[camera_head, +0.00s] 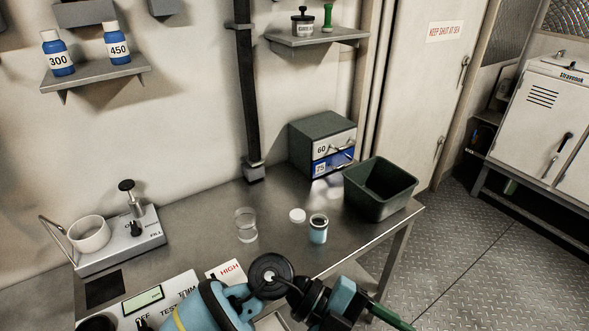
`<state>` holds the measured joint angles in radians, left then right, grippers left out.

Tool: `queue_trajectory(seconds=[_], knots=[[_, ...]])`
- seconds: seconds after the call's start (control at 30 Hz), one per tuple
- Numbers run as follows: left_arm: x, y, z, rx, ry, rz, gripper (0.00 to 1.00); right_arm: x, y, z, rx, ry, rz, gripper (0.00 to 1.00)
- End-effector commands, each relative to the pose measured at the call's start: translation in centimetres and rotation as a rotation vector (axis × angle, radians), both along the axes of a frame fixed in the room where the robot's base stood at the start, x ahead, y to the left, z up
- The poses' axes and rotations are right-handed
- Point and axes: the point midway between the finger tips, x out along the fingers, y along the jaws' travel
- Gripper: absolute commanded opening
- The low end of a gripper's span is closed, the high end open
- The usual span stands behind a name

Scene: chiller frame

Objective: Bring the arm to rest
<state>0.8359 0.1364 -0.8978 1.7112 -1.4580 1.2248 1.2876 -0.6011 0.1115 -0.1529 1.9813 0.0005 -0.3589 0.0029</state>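One of my arms (212,306), blue with a yellow band and black joints, rises from the bottom edge near the middle. It bends right over the front edge of the steel bench (205,232). A dark green rod (392,318) shows beside its far end at the lower right; I cannot tell whether it is held. No fingertips show for either gripper. The arm is in front of part of the bench's front and the control panel.
On the bench stand a clear empty jar (246,226), a pale blue-filled jar (318,230), a white lid (297,215), a dark bin (374,203), a drawer box (320,130), a filling device (120,242) and a control panel (178,290). Two blue bottles (58,55) (116,44) stand on a wall shelf.

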Motion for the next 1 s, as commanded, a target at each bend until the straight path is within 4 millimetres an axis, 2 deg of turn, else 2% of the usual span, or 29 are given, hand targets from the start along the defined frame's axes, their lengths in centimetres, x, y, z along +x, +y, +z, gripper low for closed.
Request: queue_trajectory(seconds=[0.1,0.23,0.37,0.47,0.6,0.73,0.87,1.0], knots=[[0.0,0.0,2.3,-0.251,0.13,0.133,0.64,0.0,0.0,0.3,-0.001,-0.003,0.0,0.69],[1.8,1.4,3.9,-0.475,0.256,0.343,0.64,0.0,-0.1,0.6,-0.001,-0.005,0.001,0.69],[4.3,4.4,3.6,-0.63,0.375,0.604,0.64,0.1,-0.1,0.9,-0.004,-0.011,0.003,0.69],[6.2,7.4,1.8,-0.696,0.462,0.827,0.64,0.3,-0.2,1.1,-0.005,-0.017,0.005,0.69],[7.7,12.6,-2.6,-0.702,0.578,1.156,0.64,0.6,-0.4,1.5,-0.008,-0.025,0.008,0.69],[7.1,17.8,-8.4,-0.617,0.683,1.456,0.64,0.9,-0.4,1.8,-0.009,-0.033,0.008,0.69],[4.3,22.8,-14.7,-0.456,0.788,1.717,0.64,1.1,-0.4,2.1,-0.009,-0.041,0.007,0.69],[-0.7,27.4,-20.6,-0.231,0.895,1.928,0.64,1.4,-0.4,2.4,-0.009,-0.048,0.007,0.69]])
